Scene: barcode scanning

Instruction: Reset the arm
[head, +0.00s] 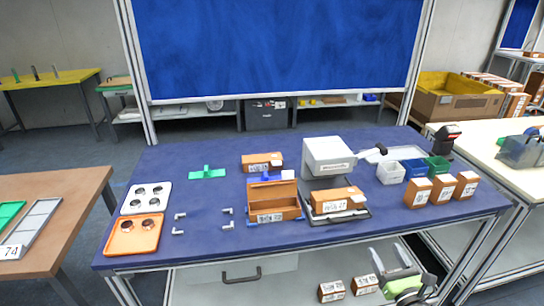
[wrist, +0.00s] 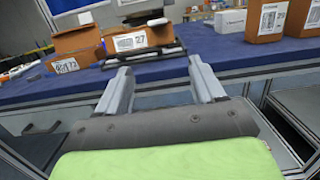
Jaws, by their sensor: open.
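My gripper (head: 390,256) is low at the front right of the blue table (head: 205,225), beyond its front edge in the head view. In the wrist view, my gripper (wrist: 163,85) has its two grey fingers apart, with nothing between them. The fingers point toward the table's front edge. A brown box labelled 27 (wrist: 135,38) lies ahead of the fingers on a dark stand. It also shows in the head view (head: 337,199) in front of the white machine (head: 328,155).
An open brown box (head: 272,199) stands left of the machine. Several labelled boxes (head: 417,192) and small bins (head: 390,172) stand at the right. Two boxes (head: 332,290) sit on the shelf below, left of my gripper. An orange tray (head: 133,236) lies at front left.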

